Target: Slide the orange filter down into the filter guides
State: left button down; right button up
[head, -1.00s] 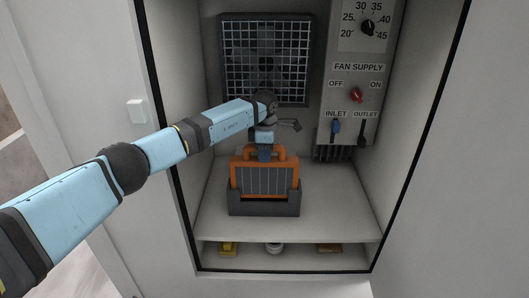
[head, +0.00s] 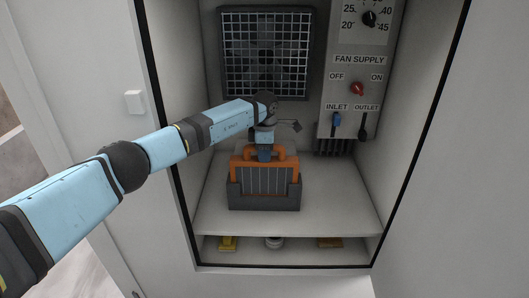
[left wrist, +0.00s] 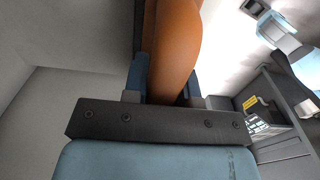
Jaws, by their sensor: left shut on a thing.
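The orange filter (head: 265,178) has an orange frame with a handle on top and a grey pleated face. It stands upright with its lower part inside the dark grey filter guides (head: 264,201) on the cabinet shelf. My left gripper (head: 264,154) is above it, shut on the filter's handle. In the left wrist view the orange handle (left wrist: 175,50) runs between the two blue fingers (left wrist: 165,85). The filter's bottom edge is hidden by the front of the guides.
A fan grille (head: 265,55) is on the back wall behind my arm. A control panel (head: 357,75) with a dial, a red knob and inlet and outlet levers is at the right. Yellow items (head: 228,244) and a white round item (head: 274,243) lie on the lower shelf.

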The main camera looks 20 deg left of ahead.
pick_arm(q)
jog(key=shift+f+b, duration=0.85)
jog(key=shift+f, duration=0.6)
jog(key=c, duration=0.8)
grip_release()
jog(key=shift+c, duration=0.2)
notch_tip(320, 180, up, 14)
jog(key=shift+f, duration=0.1)
